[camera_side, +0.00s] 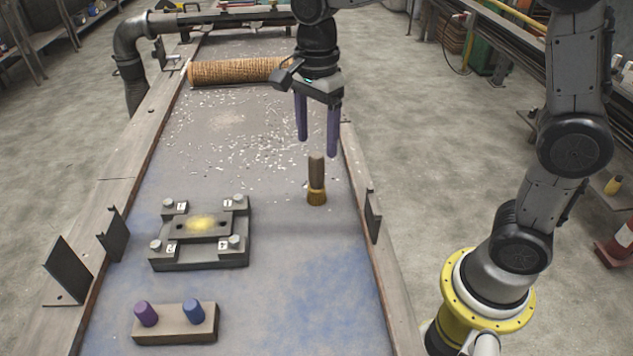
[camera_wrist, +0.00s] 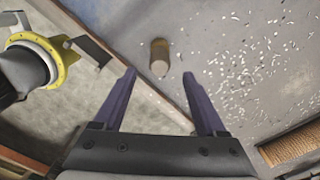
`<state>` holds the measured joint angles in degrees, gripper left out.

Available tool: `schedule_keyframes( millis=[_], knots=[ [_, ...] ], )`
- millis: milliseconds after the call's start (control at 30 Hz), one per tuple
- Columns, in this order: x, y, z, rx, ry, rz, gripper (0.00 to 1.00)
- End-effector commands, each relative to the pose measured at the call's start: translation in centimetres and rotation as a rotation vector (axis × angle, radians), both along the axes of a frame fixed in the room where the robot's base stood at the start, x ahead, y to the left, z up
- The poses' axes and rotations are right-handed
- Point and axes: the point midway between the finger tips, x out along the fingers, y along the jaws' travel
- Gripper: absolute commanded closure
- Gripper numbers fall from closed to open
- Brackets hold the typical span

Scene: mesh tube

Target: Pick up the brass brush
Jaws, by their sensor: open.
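The brass brush (camera_side: 316,180) stands upright on the table, with a brown handle on top and a brass-coloured lower part. In the wrist view the brush (camera_wrist: 159,58) shows from above, beyond the fingertips and roughly midway between their lines. My gripper (camera_side: 318,149) has two purple fingers, open and empty, pointing down above and a little behind the brush. The fingers (camera_wrist: 159,74) also show apart in the wrist view, with nothing between them.
A clamp fixture (camera_side: 203,234) with numbered bolts sits left of the brush. A block (camera_side: 176,325) with purple and blue pegs is at the front left. A mesh tube (camera_side: 235,71) lies at the back. Pale chips litter the table. A small upright plate (camera_side: 373,215) stands at the right edge.

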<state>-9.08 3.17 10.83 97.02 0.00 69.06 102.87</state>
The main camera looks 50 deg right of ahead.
Motion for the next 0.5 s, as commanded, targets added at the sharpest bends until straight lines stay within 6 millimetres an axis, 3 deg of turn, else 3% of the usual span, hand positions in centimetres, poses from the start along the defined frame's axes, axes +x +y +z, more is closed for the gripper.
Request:
schedule_keyframes(
  millis=[133, 500],
  knots=[
    [-0.1, 0.0, -2.7, -0.001, 0.003, 0.000, 0.26],
    [-0.1, 0.1, -5.9, -0.001, 0.002, 0.001, 0.26]
  ],
)
